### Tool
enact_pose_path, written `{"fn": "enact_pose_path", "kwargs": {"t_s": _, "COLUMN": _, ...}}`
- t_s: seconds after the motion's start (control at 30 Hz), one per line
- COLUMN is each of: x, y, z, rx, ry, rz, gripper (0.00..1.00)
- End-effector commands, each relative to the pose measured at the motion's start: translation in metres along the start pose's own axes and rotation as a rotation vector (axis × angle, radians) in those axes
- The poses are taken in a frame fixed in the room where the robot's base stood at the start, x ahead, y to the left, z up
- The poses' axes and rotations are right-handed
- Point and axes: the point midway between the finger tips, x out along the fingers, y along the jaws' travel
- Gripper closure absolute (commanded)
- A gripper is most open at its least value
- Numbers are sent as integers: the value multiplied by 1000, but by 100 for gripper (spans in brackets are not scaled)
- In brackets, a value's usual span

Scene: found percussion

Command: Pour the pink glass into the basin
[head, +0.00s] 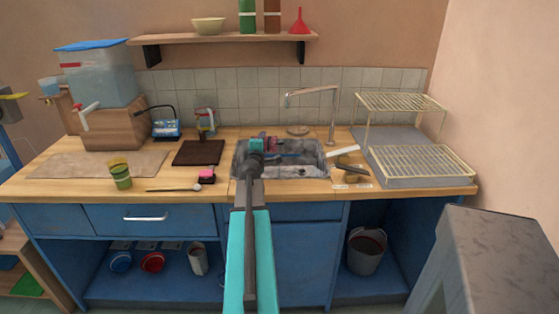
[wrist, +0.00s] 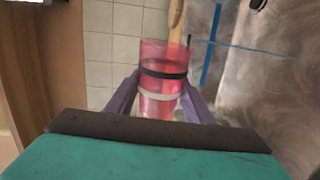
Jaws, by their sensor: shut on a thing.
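The pink glass (wrist: 163,85) is clear pink with a black band and a white band. My gripper (wrist: 160,100) is shut around it, with one purple finger on each side. The wrist view is turned, with tiles at left and the basin at right, so the glass looks tipped well over. Its contents cannot be made out. The grey, stone-like basin (head: 312,172) is set in the wooden counter in the head view. My gripper (head: 264,145) is over its back left part there, and my arm hides some of the basin.
A tap (head: 332,118) stands behind the basin. A wire dish rack (head: 420,160) is at right. At left are a dark board (head: 199,152), a pink sponge (head: 207,175), a green cup (head: 121,176) and a water container (head: 97,78). A blue strip (wrist: 211,45) shows by the basin.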

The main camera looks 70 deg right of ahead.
Motion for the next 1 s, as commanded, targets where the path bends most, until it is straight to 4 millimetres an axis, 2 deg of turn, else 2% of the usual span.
{"fn": "enact_pose_path", "kwargs": {"t_s": 0.17, "x": 0, "y": -2, "z": -1, "rx": -21, "ry": -2, "rz": 0, "gripper": 85}}
{"fn": "enact_pose_path", "kwargs": {"t_s": 0.53, "x": -1, "y": 12, "z": -20, "rx": -320, "ry": -41, "rz": 0, "gripper": 85}}
{"fn": "enact_pose_path", "kwargs": {"t_s": 1.0, "x": -1, "y": 10, "z": -19, "rx": -323, "ry": -43, "rz": 1, "gripper": 85}}
